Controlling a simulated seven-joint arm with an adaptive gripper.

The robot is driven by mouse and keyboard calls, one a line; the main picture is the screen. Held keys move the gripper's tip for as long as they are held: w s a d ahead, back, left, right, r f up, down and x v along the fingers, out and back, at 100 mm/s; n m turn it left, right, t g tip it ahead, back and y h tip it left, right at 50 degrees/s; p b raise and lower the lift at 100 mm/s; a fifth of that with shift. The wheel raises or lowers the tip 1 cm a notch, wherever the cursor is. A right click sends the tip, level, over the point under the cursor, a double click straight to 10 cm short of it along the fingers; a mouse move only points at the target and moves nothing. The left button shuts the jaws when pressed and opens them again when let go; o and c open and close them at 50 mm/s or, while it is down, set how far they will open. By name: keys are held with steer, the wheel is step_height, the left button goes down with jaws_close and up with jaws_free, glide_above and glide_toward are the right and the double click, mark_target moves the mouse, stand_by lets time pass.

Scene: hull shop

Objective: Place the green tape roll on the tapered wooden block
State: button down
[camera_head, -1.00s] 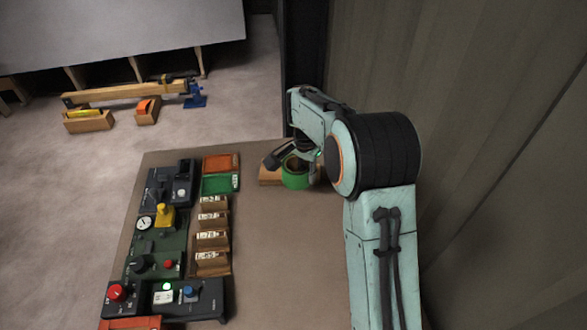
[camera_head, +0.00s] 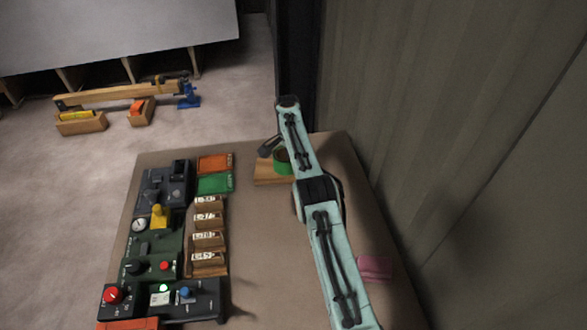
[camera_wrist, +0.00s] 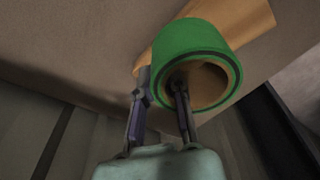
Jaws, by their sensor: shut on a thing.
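The green tape roll (camera_head: 281,162) is at the far end of the table, partly hidden by my arm in the head view. In the wrist view my gripper (camera_wrist: 160,88) is shut on the wall of the green tape roll (camera_wrist: 190,45), one finger inside its hole and one outside. In the wrist view the wooden block (camera_wrist: 258,20) shows beyond the roll. I cannot tell whether roll and block touch.
Control boxes (camera_head: 150,240) line the table's left side, beside labelled wooden bins (camera_head: 208,240) and orange and green trays (camera_head: 214,184). A pink cloth-like item (camera_head: 374,268) lies at right. A wall stands close on the right. The table's middle is clear.

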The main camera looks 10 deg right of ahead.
steer(key=shift+f, duration=1.6)
steer(key=shift+f, duration=0.15)
steer(key=c, duration=1.1)
jaws_free()
